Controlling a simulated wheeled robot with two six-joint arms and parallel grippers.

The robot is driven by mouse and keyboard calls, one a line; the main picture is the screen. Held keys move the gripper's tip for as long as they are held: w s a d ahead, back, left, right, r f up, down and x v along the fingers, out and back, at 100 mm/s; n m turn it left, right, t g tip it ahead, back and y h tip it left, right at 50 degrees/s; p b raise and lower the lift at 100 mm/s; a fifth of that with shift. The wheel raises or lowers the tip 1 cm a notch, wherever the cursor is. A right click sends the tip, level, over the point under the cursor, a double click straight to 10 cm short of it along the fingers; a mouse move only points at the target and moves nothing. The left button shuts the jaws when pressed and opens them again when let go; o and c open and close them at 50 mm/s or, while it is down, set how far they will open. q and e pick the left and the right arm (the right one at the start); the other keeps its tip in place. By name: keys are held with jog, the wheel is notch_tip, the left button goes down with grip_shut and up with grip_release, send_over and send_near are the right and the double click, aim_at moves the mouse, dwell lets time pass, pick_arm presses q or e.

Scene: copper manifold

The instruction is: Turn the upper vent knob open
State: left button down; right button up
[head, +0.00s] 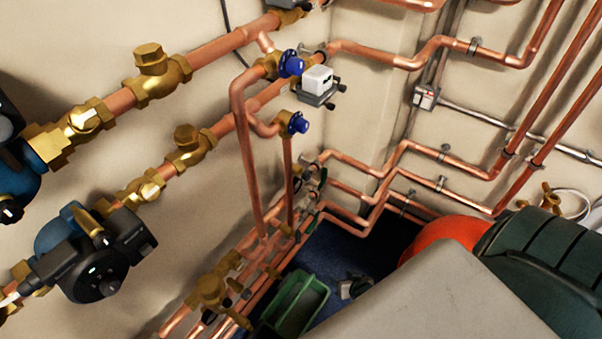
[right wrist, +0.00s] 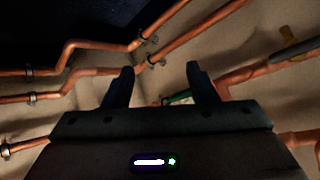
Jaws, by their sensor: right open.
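Two blue knobs on brass fittings show in the head view. The upper blue knob (head: 291,66) sits at the top of a copper pipe loop, left of a white box. The lower blue knob (head: 299,124) is below it on a shorter pipe. I cannot tell from their look how far either knob is turned. My right gripper (right wrist: 160,74) shows in the right wrist view with its two dark fingers apart and nothing held between them. No blue knob shows in that view. I cannot make out either gripper in the head view.
A white box with black knobs (head: 317,83) is close right of the upper knob. Copper pipes (head: 247,170) run along the wall and down to the floor. Pumps (head: 97,265) are at left. A green crate (head: 296,304) is low down. Pipes (right wrist: 100,70) also lie beyond my right fingers.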

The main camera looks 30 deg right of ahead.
jog(key=w+d+r+m+t+b, duration=0.1)
jog(key=w+r+m+t+b, duration=0.3)
jog(key=w+r, duration=0.65)
jog(key=m+t+y, duration=0.2)
jog(key=t, duration=0.5)
send_near(310, 178)
jog(key=w+r, duration=0.1)
jog(key=w, duration=0.1)
jog(key=b+x, duration=0.1)
jog(key=x, duration=0.8)
jog(key=shift+w+a, duration=0.15)
jog(key=shift+a, duration=0.05)
pick_arm(q)
jog(key=w+d+r, duration=0.1)
jog(key=w+r, duration=0.1)
jog(key=r, duration=0.6)
jog(key=w+d+r, duration=0.1)
jog(key=w+r, duration=0.1)
jog(key=r, duration=0.7)
jog(key=shift+w+t, duration=0.25)
jog(key=shift+t, duration=0.15)
pick_arm(e)
jog(key=shift+w+r, duration=0.15)
jog(key=shift+w, duration=0.5)
jog(key=c, duration=1)
jog(key=shift+o, duration=0.2)
